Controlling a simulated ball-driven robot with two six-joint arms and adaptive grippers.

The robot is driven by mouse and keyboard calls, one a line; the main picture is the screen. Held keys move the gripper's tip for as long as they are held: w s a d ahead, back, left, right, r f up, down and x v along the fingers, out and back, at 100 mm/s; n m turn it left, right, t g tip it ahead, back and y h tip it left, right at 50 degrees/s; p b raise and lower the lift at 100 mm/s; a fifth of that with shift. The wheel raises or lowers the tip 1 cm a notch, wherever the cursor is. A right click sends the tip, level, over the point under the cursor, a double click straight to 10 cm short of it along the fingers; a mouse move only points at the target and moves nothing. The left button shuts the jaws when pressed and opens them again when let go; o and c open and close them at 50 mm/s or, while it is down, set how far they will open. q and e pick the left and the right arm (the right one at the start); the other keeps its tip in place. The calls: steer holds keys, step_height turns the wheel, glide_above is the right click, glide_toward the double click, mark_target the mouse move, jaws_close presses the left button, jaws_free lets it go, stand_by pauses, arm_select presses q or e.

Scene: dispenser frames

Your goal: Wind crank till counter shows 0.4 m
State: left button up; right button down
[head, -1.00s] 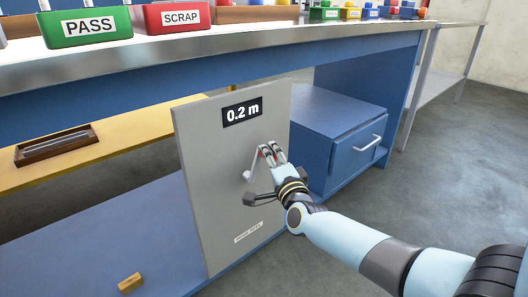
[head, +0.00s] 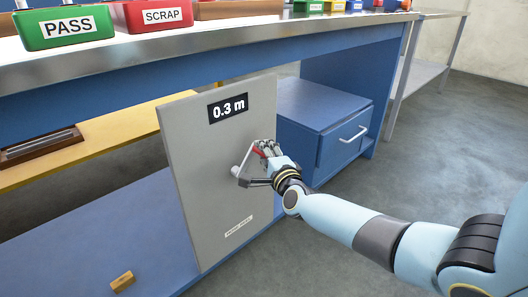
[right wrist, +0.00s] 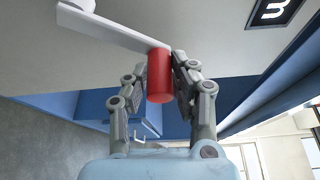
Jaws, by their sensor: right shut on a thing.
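The grey panel (head: 190,160) stands upright in front of the workbench, with a black counter (head: 228,107) near its top reading 0.3 m. The crank (head: 243,160) is a pale arm on the panel with a red handle (right wrist: 160,76). In the head view the handle is largely covered by my right gripper (head: 262,152). In the right wrist view my right gripper (right wrist: 160,92) has its two fingers on either side of the red handle, shut on it. Only part of the counter (right wrist: 276,10) shows there. My left gripper is not in view.
A green PASS bin (head: 66,27) and a red SCRAP bin (head: 152,15) stand on the bench top (head: 300,28). A blue drawer cabinet (head: 325,125) is right of the panel. A small wooden block (head: 122,281) lies at lower left. Open floor lies to the right.

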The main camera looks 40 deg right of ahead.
steer(key=shift+s+f, duration=0.1)
steer(key=shift+f, duration=0.05)
steer(key=c, duration=1.1)
jaws_free()
steer(key=v, duration=1.2)
